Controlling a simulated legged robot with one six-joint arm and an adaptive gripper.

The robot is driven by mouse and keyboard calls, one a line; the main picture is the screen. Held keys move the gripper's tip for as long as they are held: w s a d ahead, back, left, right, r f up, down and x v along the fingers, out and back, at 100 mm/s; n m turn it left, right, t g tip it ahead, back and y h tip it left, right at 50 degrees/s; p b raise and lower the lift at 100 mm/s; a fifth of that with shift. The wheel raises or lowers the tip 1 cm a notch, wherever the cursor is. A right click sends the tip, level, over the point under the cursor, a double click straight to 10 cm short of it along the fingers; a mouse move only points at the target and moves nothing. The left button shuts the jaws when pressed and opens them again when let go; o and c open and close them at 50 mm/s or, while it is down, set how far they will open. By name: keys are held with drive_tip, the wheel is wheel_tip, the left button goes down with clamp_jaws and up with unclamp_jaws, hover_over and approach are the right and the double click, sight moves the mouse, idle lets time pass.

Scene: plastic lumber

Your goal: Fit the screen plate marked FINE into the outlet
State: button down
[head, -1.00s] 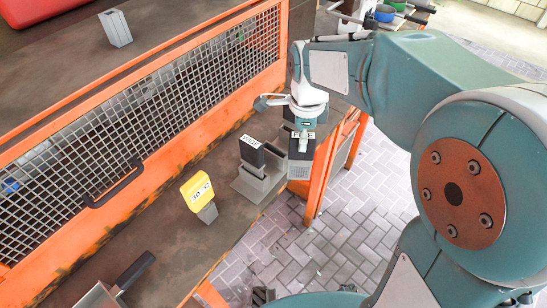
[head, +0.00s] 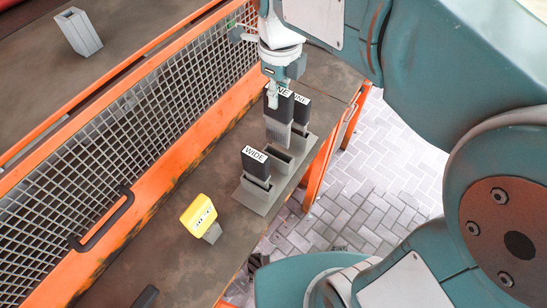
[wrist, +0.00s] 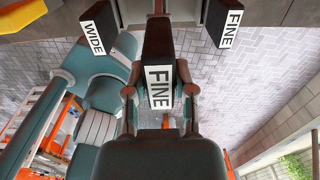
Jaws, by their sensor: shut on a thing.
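My gripper (head: 272,92) is shut on a dark plate (head: 277,106) with a grey screen lower part. Its label shows only partly in the head view but reads FINE in the wrist view (wrist: 158,80). The plate hangs upright over the grey rack (head: 260,198), by an open middle slot; I cannot tell whether its lower end is inside. A second FINE plate (head: 301,108) stands behind it, also in the wrist view (wrist: 226,22). A WIDE plate (head: 256,163) sits in the front slot. I cannot identify the outlet for certain; a grey hollow upright block (head: 78,32) stands at the upper left.
An orange-framed mesh guard (head: 130,140) with a black handle (head: 101,218) separates the bench from the far surface. The bench edge and paved floor (head: 370,170) lie to the right.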

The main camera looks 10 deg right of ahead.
sight(279, 126)
drive_tip(key=shift+d, duration=0.2)
drive_tip(key=shift+d+f, duration=0.15)
drive_tip(key=shift+f, duration=0.05)
drive_tip(key=f, duration=0.8)
drive_tip(key=shift+a+f, duration=0.3)
drive_tip(key=shift+d+f, duration=0.1)
drive_tip(key=shift+f, duration=0.35)
drive_tip(key=shift+c, duration=2.2)
unclamp_jaws()
